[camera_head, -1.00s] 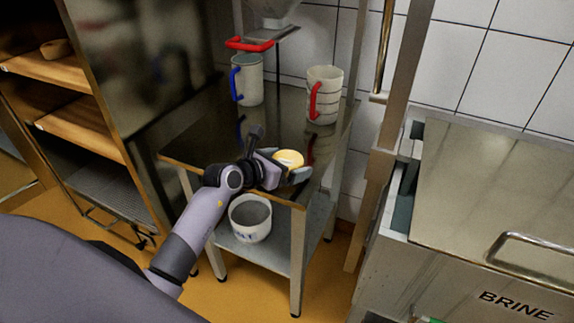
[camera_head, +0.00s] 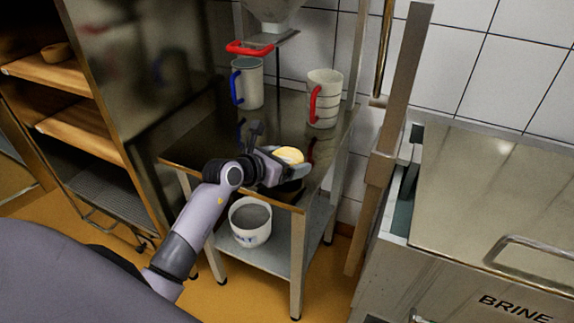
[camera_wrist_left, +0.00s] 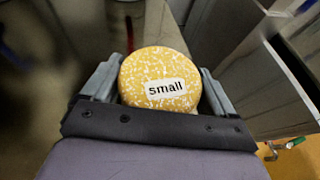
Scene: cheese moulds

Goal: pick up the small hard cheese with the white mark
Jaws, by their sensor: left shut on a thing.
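The small cheese (camera_head: 289,155) is a round yellow piece, speckled white in the left wrist view (camera_wrist_left: 158,66), with a white label reading "small". My left gripper (camera_head: 286,168) is shut on it, with a finger on each side of the cheese (camera_wrist_left: 160,90). It holds the cheese above the front part of the dark-topped steel table (camera_head: 200,148). The underside of the cheese is hidden. My right gripper is not in view.
A jug with a blue handle (camera_head: 252,85) and a jug with a red handle (camera_head: 326,90) stand at the table's back. A white tub (camera_head: 250,222) sits on the lower shelf. The brine tank (camera_head: 495,200) is at right, wooden shelves (camera_head: 50,72) at left.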

